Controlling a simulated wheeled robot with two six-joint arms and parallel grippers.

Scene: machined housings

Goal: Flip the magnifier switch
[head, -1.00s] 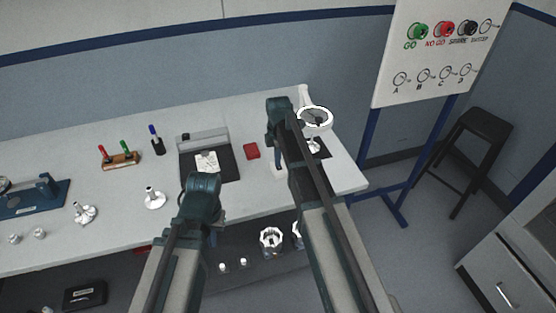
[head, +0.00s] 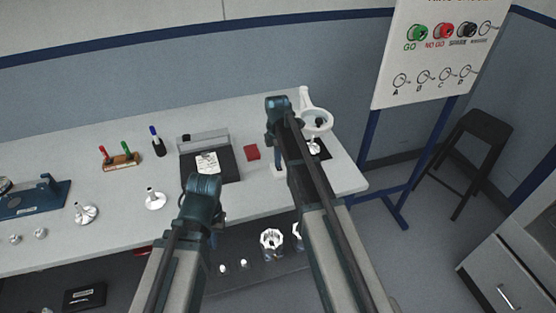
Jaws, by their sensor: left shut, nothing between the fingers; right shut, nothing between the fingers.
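The magnifier (head: 317,121), a white ring head on a white arm, stands at the right end of the bench. Its ring looks dull white and unlit. A small white block (head: 279,174), perhaps its switch base, sits on the bench left of the ring, partly hidden by my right arm. My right gripper (head: 278,163) points down just above this block and is shut; whether it touches is unclear. The switch itself is too small or hidden to make out. My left gripper (head: 215,222), mostly hidden by its wrist, is shut and empty near the bench's front edge.
A sign board (head: 440,60) and a stool (head: 480,135) stand right of the bench.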

